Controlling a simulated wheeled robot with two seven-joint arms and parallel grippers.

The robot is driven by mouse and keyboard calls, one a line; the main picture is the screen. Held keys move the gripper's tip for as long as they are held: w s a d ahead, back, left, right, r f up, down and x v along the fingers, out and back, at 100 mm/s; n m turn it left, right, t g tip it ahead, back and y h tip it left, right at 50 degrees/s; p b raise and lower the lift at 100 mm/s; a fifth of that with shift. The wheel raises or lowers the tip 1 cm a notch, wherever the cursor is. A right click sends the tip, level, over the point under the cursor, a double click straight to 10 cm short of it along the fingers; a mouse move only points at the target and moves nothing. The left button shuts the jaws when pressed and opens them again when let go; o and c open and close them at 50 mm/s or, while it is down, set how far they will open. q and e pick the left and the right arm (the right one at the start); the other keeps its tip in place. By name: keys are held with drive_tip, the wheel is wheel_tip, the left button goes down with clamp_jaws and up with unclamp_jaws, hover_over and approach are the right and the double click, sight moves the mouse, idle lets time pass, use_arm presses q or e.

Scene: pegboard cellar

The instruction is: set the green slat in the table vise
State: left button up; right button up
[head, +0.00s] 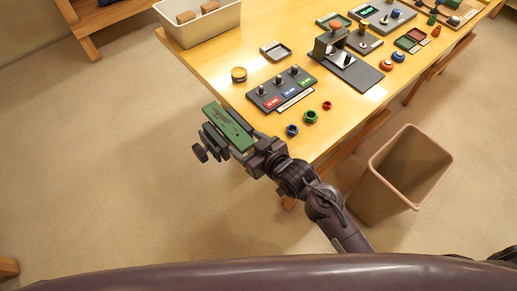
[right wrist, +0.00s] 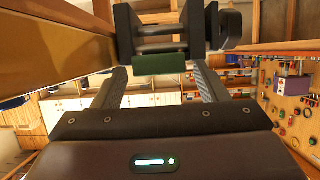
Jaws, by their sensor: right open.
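The green slat (head: 228,126) lies along the top of the dark table vise (head: 210,140) at the table's near left corner. In the right wrist view, the slat's green end (right wrist: 165,64) shows just below the vise's dark jaws and rods (right wrist: 166,28). My right gripper (head: 250,152) is at the slat's near end. Its two fingers are spread, one on each side of the green end, with gaps showing. I cannot tell how firmly the vise jaws hold the slat. My left gripper is not in view.
On the table (head: 225,62) near the vise are a switch panel (head: 281,89), a yellow-topped tin (head: 239,75) and blue, green and red rings (head: 310,117). A cream bin (head: 205,25) stands at the back left. A tan waste bin (head: 385,190) stands on the floor at right.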

drive_tip(key=b+v, duration=0.1)
drive_tip(key=v, duration=1.1)
drive_tip(key=shift+r, duration=0.4)
